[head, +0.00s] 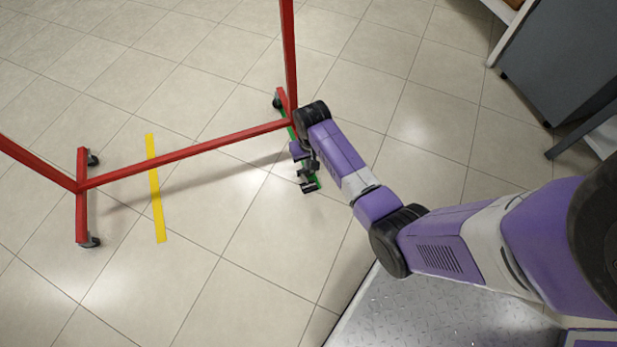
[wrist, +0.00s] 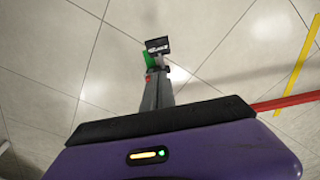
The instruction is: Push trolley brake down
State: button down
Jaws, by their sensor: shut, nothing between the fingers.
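The trolley is a red rail frame (head: 190,156) on castered feet. Its right foot is mostly hidden behind my arm. A green strip (head: 314,183) shows along that foot; it also shows in the wrist view (wrist: 150,62). At its near end is a small black block with a pale mark (head: 309,188), also in the wrist view (wrist: 158,44). It looks like the brake pedal, but it is too small to be sure. My gripper (wrist: 157,76) is shut and empty, pointing down close to the block. I cannot tell whether they touch.
A yellow floor stripe (head: 155,190) lies under the trolley's crossbar. The left foot (head: 82,215) stands on casters. A dark grey cabinet (head: 565,60) is at the upper right. The tiled floor around is otherwise clear.

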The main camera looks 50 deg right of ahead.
jog(key=b, duration=0.6)
send_over(311, 189)
jog(key=w+d, duration=0.2)
jog(key=w, duration=0.1)
jog(key=f, duration=1)
jog(key=shift+s+a+f, duration=0.15)
jog(key=shift+s+f, duration=0.05)
jog(key=shift+f, duration=0.2)
jog(key=shift+s+a+f+b, duration=0.2)
jog(key=shift+s+f+b, duration=0.1)
jog(key=shift+f, duration=0.15)
jog(key=shift+s+a+f+b, duration=0.15)
jog(key=shift+f+b, duration=0.15)
jog(key=shift+f, duration=0.15)
jog(key=shift+s+a+f, duration=0.15)
jog(key=shift+s+f, duration=0.1)
jog(key=shift+f, duration=0.25)
jog(key=shift+s+a+f, duration=0.1)
